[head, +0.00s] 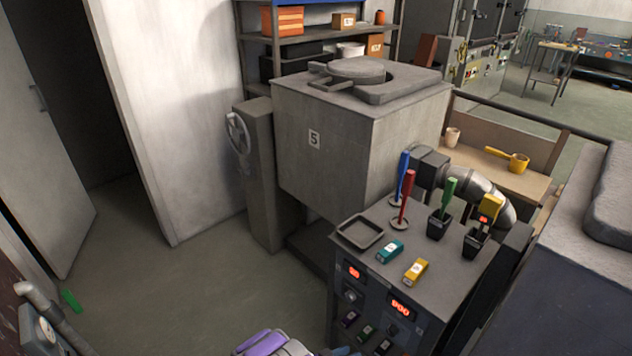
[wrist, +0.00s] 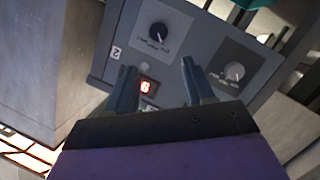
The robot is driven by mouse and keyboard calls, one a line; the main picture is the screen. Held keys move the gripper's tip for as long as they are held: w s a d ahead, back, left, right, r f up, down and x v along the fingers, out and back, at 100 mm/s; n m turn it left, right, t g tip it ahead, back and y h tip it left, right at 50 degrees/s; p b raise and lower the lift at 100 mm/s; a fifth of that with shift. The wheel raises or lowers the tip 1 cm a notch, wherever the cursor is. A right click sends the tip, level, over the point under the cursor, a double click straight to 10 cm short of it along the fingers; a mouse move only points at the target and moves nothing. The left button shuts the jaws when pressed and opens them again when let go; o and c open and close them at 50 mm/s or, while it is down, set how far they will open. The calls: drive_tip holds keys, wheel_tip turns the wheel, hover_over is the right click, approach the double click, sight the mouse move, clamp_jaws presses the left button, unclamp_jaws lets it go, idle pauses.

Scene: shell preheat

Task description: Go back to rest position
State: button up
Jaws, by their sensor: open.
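My gripper (wrist: 156,76) shows in the wrist view with its two dark fingers spread apart and nothing between them. Behind the fingers is a grey control panel (wrist: 200,35) with two round knobs. A small red display (wrist: 147,87) reading 6 shows between the fingers. I cannot tell whether the fingertips touch the panel. In the head view, a purple and grey part of my arm shows at the bottom edge; the fingertips are not clear there.
A grey furnace (head: 325,140) marked 5 stands in the middle. In front of it, a control cabinet (head: 350,290) carries a tray (head: 360,232), colored blocks and upright handled tools. Open floor (head: 190,290) lies to the left. A green object (head: 71,300) is on the floor.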

drive_tip(key=w+a+r+t+y, duration=0.2)
drive_tip(key=w+a+r+y, duration=0.85)
drive_tip(key=w, duration=0.55)
drive_tip(key=s+a+r+n+g+y, duration=0.1)
drive_tip(key=a+r+y, duration=0.25)
drive_tip(key=r, duration=0.65)
drive_tip(key=s+a+r+n+g+y, duration=0.15)
drive_tip(key=a+r, duration=0.25)
drive_tip(key=r, duration=0.6)
drive_tip(key=s+d+r+n+g+y, duration=0.1)
drive_tip(key=s+r+n+y, duration=0.1)
drive_tip(key=s+r, duration=0.65)
drive_tip(key=s+d+r+g+h, duration=0.1)
drive_tip(key=s+d, duration=0.4)
drive_tip(key=s, duration=0.7)
drive_tip(key=s+d+r+n+g+h, duration=0.1)
drive_tip(key=s+d+r+g, duration=0.2)
drive_tip(key=s, duration=1)
drive_tip(key=s+d+r+g+h, duration=0.1)
drive_tip(key=s+d+r+g, duration=0.2)
drive_tip(key=s, duration=1)
drive_tip(key=d+r, duration=0.2)
drive_tip(key=d, duration=0.3)
drive_tip(key=shift+d+r, duration=0.2)
